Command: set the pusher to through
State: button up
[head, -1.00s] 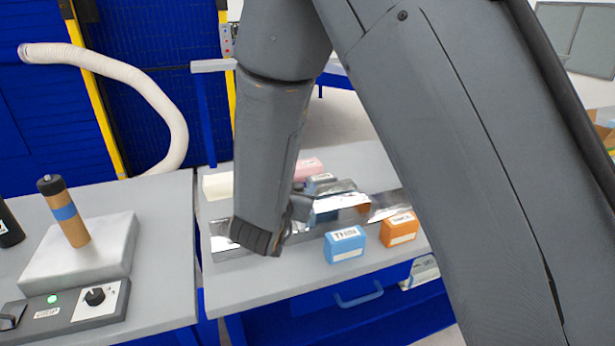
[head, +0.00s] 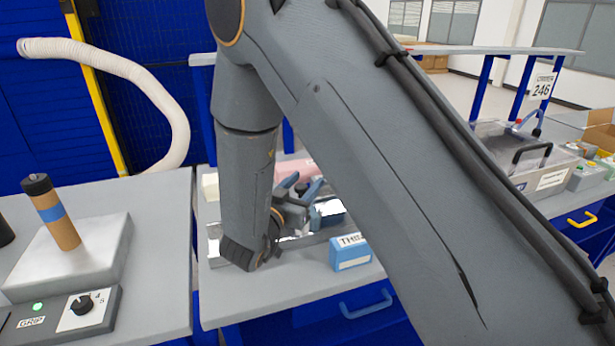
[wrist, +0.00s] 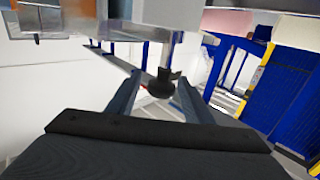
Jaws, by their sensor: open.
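My gripper (head: 300,188) is low over the middle bench, its two blue-grey fingers showing beside a shiny metal fixture (head: 331,212). In the wrist view my gripper (wrist: 158,84) is open, its fingers apart. A small dark knob-like part (wrist: 160,83) appears between the fingers, under a pale block; I cannot tell whether the fingers touch it. I cannot tell which part is the pusher, and no "through" mark is readable. A blue block marked THIN (head: 350,253) sits in front of the fixture. My arm hides much of the fixture.
On the left bench stand a cork-coloured handle with a blue band (head: 52,215) on a pale slab and a control box (head: 62,318) with a black dial. A pink block (head: 295,168) lies behind my gripper.

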jog(key=shift+x, duration=1.1)
